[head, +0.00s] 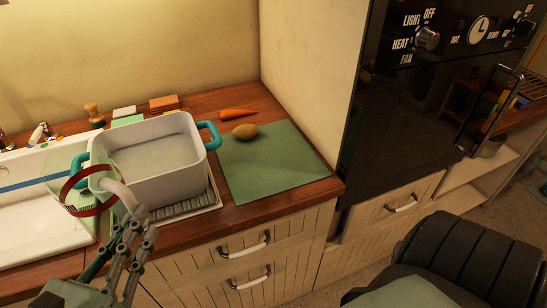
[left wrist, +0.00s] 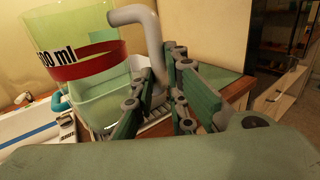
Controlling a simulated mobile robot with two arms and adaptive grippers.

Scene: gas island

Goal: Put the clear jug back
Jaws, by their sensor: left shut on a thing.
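The clear jug (head: 78,196) has a red band and a grey handle (head: 118,191). In the head view it is in front of the left end of the white tub, above the sink edge. In the left wrist view the jug (left wrist: 80,60) shows large at the left, roughly upright, with "ml" lettering beside the red band. My left gripper (head: 132,232) is shut on the jug's handle; its fingers are around the lower part of the handle in the left wrist view (left wrist: 160,88). I cannot see my right gripper.
A white tub (head: 165,185) with teal handles holds water and stands on a ribbed rack (head: 190,207). A potato (head: 245,131) lies on a green mat (head: 275,170), with a carrot (head: 239,114) behind it. The white sink (head: 40,225) is at left; a black oven (head: 420,120) at right.

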